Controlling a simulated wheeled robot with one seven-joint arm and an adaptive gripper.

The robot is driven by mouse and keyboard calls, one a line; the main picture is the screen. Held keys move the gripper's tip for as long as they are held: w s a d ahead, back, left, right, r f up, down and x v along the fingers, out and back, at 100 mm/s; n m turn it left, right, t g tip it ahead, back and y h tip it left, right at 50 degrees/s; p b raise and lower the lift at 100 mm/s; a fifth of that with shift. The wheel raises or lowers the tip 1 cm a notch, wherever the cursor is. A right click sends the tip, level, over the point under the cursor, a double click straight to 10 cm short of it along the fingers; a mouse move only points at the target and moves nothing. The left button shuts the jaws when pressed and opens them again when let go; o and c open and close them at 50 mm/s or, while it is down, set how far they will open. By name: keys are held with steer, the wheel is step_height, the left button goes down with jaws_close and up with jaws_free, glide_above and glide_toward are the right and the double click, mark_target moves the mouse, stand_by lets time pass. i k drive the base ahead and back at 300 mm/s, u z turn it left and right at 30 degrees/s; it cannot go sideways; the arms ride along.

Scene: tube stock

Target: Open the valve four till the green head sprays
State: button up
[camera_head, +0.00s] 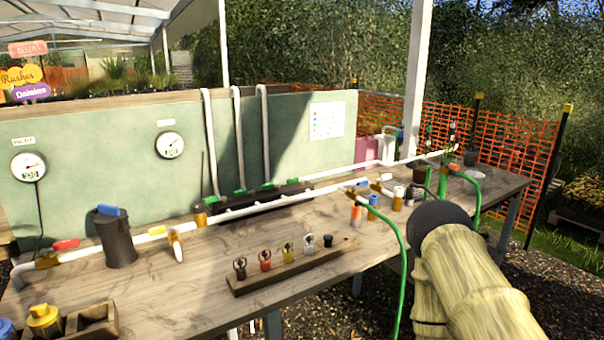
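A white pipe (330,176) runs along the table with several valves on it. Several green handles (239,191) sit at the feet of the upright pipes. No valve number is legible, so I cannot tell which is valve four. A green upright piece (443,182) stands at the table's right end; I cannot tell whether it is the green head. No spray is visible. My arm enters at the lower right; my gripper is not visible.
A wooden rack (290,270) with several small fittings lies at the table's front. A dark canister (115,240) stands at left. A green hose (403,270) hangs over the front edge near my arm. Two gauges (171,145) are on the green panel (110,140).

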mark_target(292, 180)
steer(key=z, duration=1.95)
steer(key=i, duration=1.75)
steer(key=u, duration=2.95)
